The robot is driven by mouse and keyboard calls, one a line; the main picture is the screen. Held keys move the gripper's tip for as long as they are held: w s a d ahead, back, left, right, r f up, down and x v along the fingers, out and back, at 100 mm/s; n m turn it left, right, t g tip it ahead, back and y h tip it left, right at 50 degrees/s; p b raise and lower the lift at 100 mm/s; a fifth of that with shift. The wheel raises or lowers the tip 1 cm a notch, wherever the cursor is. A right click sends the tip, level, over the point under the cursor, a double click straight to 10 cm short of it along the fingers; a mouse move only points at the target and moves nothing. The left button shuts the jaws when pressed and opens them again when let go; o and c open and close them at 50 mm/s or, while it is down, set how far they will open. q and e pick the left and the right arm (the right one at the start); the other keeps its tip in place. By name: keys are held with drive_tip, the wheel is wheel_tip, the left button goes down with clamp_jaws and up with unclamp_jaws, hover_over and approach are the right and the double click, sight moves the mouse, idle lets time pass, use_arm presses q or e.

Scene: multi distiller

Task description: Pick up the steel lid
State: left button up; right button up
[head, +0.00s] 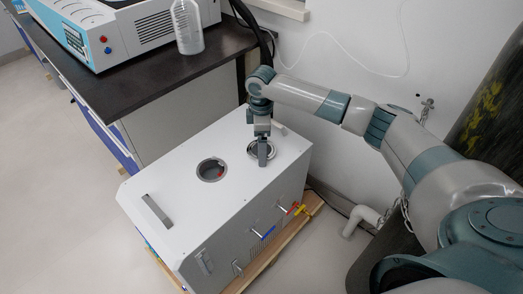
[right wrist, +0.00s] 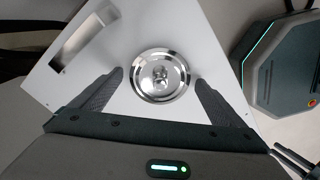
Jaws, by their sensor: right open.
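The steel lid (right wrist: 162,77) is a round, shiny disc with a small knob in its middle. It lies on the white top of the box-shaped machine (head: 170,195). In the head view the lid (head: 252,151) is partly hidden behind my right gripper (head: 263,162), which points down over it. In the right wrist view the right gripper (right wrist: 158,92) is open, with one dark finger on each side of the lid and nothing held. I cannot tell whether the fingers touch the machine's top.
A round opening (head: 211,170) in the machine's top lies left of the lid. A grey handle (head: 157,210) stands near its left edge. Blue, red and yellow valves are on the front. A dark bench (head: 150,75) with a plastic bottle (head: 187,30) stands behind left.

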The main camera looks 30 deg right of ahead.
use_arm(q)
drive_tip(key=shift+s, duration=0.15)
use_arm(e)
drive_tip(key=c, duration=1.1)
use_arm(q)
drive_tip(key=shift+s+a+f, duration=0.1)
drive_tip(key=shift+a, duration=0.1)
use_arm(e)
drive_tip(key=shift+c, duration=0.4)
drive_tip(key=shift+r, duration=0.1)
drive_tip(key=shift+r, duration=0.55)
wheel_tip(320, 180, up, 8)
drive_tip(key=shift+f+p, duration=0.2)
drive_tip(key=shift+p, duration=0.3)
use_arm(q)
drive_tip(key=shift+s+a+g+y, duration=0.3)
drive_tip(key=shift+s+a+g, duration=0.15)
drive_tip(key=shift+a, duration=0.2)
use_arm(e)
drive_tip(key=shift+r, duration=0.6)
